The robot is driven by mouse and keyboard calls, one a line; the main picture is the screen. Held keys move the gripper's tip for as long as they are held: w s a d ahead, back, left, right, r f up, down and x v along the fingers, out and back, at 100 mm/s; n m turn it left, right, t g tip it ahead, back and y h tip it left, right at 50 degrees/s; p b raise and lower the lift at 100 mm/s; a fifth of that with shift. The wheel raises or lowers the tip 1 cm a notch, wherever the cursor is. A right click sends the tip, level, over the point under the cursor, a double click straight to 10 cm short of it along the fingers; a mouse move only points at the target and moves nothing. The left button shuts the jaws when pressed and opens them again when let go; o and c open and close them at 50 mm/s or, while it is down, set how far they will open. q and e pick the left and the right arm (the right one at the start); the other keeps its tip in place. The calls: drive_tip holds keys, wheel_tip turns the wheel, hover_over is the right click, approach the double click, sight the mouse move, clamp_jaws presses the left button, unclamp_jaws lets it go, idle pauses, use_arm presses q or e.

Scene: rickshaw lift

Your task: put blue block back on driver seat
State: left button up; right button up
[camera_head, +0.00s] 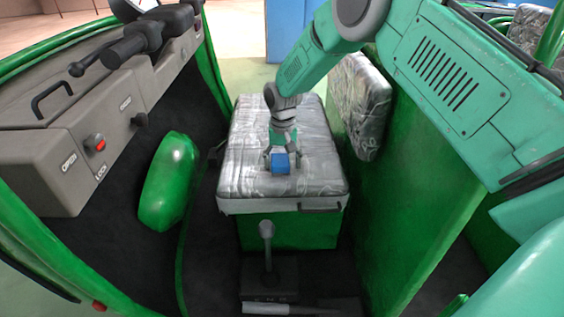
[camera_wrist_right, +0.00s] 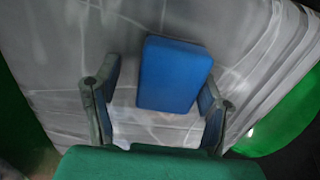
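The blue block (camera_head: 280,164) rests on the silver-grey driver seat (camera_head: 245,184), near the middle of the cushion. My right gripper (camera_head: 282,156) reaches down over the seat at the block. In the right wrist view, the block (camera_wrist_right: 174,75) lies ahead of and partly between the spread fingers of the gripper (camera_wrist_right: 160,75). A clear gap shows between the block and the left finger. The right finger is close to the block's edge; I cannot tell whether they touch. My left gripper is not in view.
The dashboard (camera_head: 95,120) with handlebar stands at the left. A green rounded part (camera_head: 168,181) is left of the seat. A lever (camera_head: 267,245) stands in front of the seat base. A green partition (camera_head: 400,220) and padded backrest (camera_head: 360,105) bound the right side.

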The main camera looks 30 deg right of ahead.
sight(278, 159)
drive_tip(key=shift+a+r, duration=0.3)
drive_tip(key=shift+a, duration=0.1)
drive_tip(key=r, duration=0.2)
drive_tip(key=r+p, duration=0.1)
drive_tip(key=r, duration=0.1)
drive_tip(key=shift+a, duration=0.3)
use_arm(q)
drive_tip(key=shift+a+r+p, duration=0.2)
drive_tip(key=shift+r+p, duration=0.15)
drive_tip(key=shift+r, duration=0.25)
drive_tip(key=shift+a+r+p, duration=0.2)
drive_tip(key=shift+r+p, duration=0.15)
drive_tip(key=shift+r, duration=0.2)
use_arm(e)
wheel_tip(278, 159, up, 8)
drive_tip(key=shift+d, duration=0.15)
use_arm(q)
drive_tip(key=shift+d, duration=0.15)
use_arm(e)
drive_tip(key=shift+d, duration=0.2)
drive_tip(key=shift+s, duration=0.1)
